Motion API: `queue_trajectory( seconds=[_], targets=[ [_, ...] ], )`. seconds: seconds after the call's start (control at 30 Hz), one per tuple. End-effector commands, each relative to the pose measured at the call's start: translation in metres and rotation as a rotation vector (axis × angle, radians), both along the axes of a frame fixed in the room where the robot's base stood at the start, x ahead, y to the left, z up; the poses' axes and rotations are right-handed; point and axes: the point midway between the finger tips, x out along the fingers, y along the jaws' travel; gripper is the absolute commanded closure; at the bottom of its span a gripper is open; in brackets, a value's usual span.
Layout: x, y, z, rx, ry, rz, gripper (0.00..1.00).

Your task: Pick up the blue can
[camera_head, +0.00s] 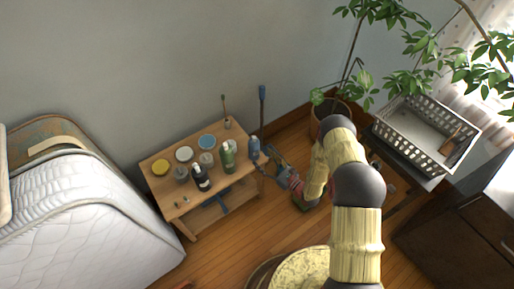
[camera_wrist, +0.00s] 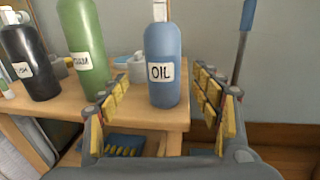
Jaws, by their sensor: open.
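A blue bottle-shaped can labelled OIL (camera_head: 254,147) stands upright at the right end of the wooden table. It also shows in the wrist view (camera_wrist: 166,60), near the middle. My gripper (camera_head: 266,158) is at the right end of the table, close to this can. In the wrist view my gripper (camera_wrist: 160,82) is open, with one finger on each side of the OIL can in the picture and nothing held. I cannot tell whether the fingers touch it. A round tin with a blue top (camera_head: 207,141) stands farther back on the table.
A green bottle (camera_wrist: 84,45) and a black bottle (camera_wrist: 30,62) stand left of the OIL can on the wooden table (camera_head: 168,205). A blue-handled pole (camera_head: 262,105) stands behind the table's right end. A white mattress (camera_head: 85,215) is at left.

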Motion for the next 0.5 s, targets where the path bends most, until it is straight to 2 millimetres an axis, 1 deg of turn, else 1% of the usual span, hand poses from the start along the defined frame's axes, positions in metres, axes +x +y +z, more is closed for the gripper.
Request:
queue_trajectory(
  seconds=[0.1, 0.37, 0.5],
  targets=[
    [0.006, 0.004, 0.005, 0.008, -0.022, -0.005, 0.35],
    [0.023, 0.019, 0.004, 0.006, -0.021, -0.003, 0.35],
    [0.035, 0.028, 0.003, 0.006, -0.024, -0.002, 0.35]
  ],
)
